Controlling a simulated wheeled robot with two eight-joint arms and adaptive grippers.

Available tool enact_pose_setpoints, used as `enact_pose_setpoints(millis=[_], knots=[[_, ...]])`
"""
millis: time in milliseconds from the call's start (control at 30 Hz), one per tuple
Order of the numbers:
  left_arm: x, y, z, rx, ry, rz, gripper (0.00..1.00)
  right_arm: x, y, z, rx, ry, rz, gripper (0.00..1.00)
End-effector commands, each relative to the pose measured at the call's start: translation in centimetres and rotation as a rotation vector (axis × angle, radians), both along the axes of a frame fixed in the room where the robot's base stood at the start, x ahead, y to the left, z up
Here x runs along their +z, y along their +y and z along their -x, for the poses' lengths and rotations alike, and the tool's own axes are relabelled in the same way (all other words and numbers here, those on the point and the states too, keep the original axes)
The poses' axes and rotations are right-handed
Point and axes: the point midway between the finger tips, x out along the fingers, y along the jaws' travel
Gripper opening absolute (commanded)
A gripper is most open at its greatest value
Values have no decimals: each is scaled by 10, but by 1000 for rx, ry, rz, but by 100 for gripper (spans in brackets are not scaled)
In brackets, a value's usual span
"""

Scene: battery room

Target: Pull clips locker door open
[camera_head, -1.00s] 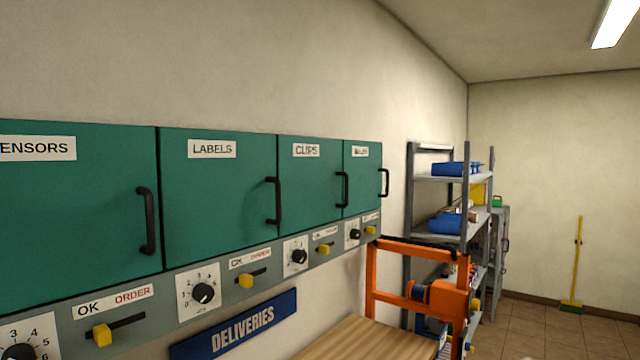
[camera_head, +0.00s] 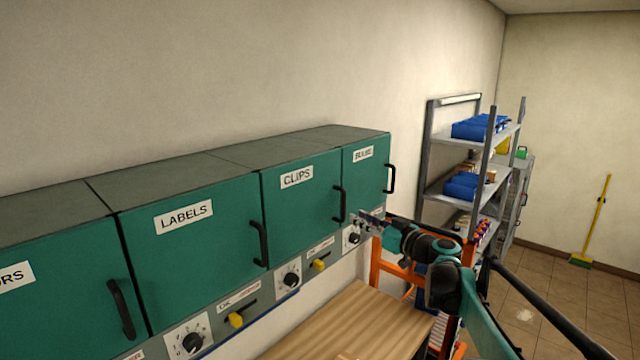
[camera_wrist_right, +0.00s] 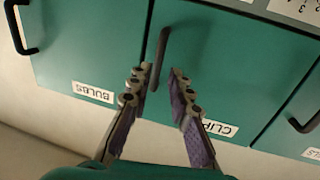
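The clips locker door (camera_head: 300,205) is a teal panel labelled CLIPS, shut flush with its neighbours, with a black vertical bar handle (camera_head: 340,204) at its right edge. My right gripper (camera_head: 368,216) is just right of and slightly below this handle in the head view. In the right wrist view, which shows the labels upside down, my right gripper (camera_wrist_right: 161,71) is open. The clips handle (camera_wrist_right: 161,60) appears between its two fingers, with no visible grip on it; the exact depth gap is unclear. My left gripper is not in view.
The labels locker (camera_head: 185,250) and the bulbs locker (camera_head: 365,175) flank the clips door, both shut. Dials and yellow sliders line the panel below. A wooden worktop (camera_head: 350,325) lies underneath. An orange frame (camera_head: 383,262) and a grey shelf (camera_head: 432,150) stand to the right.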

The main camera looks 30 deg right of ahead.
Motion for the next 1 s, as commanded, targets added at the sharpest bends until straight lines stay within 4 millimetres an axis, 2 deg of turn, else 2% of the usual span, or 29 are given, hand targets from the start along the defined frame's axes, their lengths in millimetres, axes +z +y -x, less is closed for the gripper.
enact_pose_setpoints(millis=[33, 100, 533, 700, 933, 967, 1000], knots=[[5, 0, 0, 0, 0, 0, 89, 7, -7, -1, -8, -15, 3, 19], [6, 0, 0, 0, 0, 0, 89, 8, -10, -6, -11, -24, 7, 19], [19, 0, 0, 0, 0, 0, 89, 7, 3, -68, -9, -23, 7, 19], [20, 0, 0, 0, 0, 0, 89, 6, 5, -77, -10, -23, 7, 19], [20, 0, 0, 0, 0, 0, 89, 6, 5, -78, -10, -23, 7, 19], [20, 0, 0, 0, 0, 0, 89, 6, 5, -78, -10, -23, 7, 14], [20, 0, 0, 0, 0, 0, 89, 6, 5, -78, -10, -23, 7, 4]])
